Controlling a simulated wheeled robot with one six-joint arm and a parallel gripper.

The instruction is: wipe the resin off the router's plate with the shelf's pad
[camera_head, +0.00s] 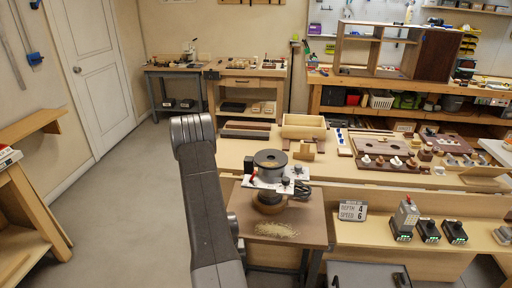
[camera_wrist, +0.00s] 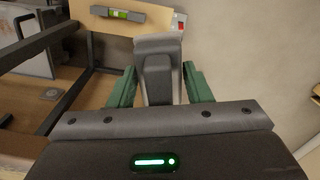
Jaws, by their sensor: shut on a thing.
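The router (camera_head: 271,163) stands on a small brown-topped table, with its dark round motor body above a pale plate (camera_head: 262,184). I cannot make out resin on the plate at this size. In the wrist view my gripper (camera_wrist: 159,82) has green fingers shut on a grey block that widens at its far end, seemingly the pad (camera_wrist: 158,45). The pad's wiping face is hidden. The head view shows my grey arm left of the router, but not the gripper or the pad.
The small table (camera_head: 312,231) bears scattered sawdust. Behind it is a long bench (camera_head: 232,145) with wooden parts. The floor at left is clear. The wrist view shows a board with a green-vialed level (camera_wrist: 118,14).

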